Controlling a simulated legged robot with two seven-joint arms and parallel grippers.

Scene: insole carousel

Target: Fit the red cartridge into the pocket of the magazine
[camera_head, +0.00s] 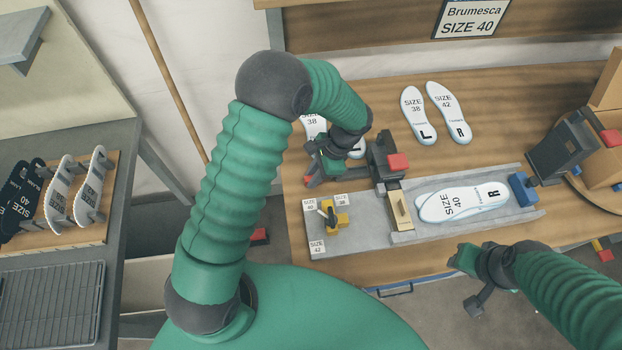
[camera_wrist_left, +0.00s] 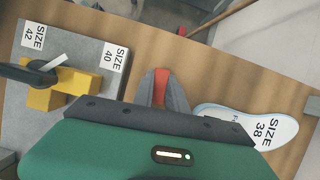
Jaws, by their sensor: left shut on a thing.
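My left gripper (camera_head: 311,180) hangs over the wooden table at the left end of the grey fixture. Its grey fingers (camera_wrist_left: 163,92) are shut on a red piece, the red cartridge (camera_wrist_left: 162,88), which shows between them in the left wrist view. The cartridge is mostly hidden by the fingers and appears above the table. I cannot surely tell which part is the magazine; a dark grey slotted block (camera_head: 383,160) with a red block (camera_head: 398,161) stands right of the gripper. No pocket is clearly visible. My right gripper (camera_head: 467,281) is near the front table edge; its jaw state is unclear.
Size 38 insoles (camera_wrist_left: 270,130) lie close to the left gripper, partly hidden. A yellow clamp (camera_head: 336,218) and a brass block (camera_head: 400,210) stand on the fixture (camera_head: 370,238). A dark angled holder (camera_head: 562,148) stands at right.

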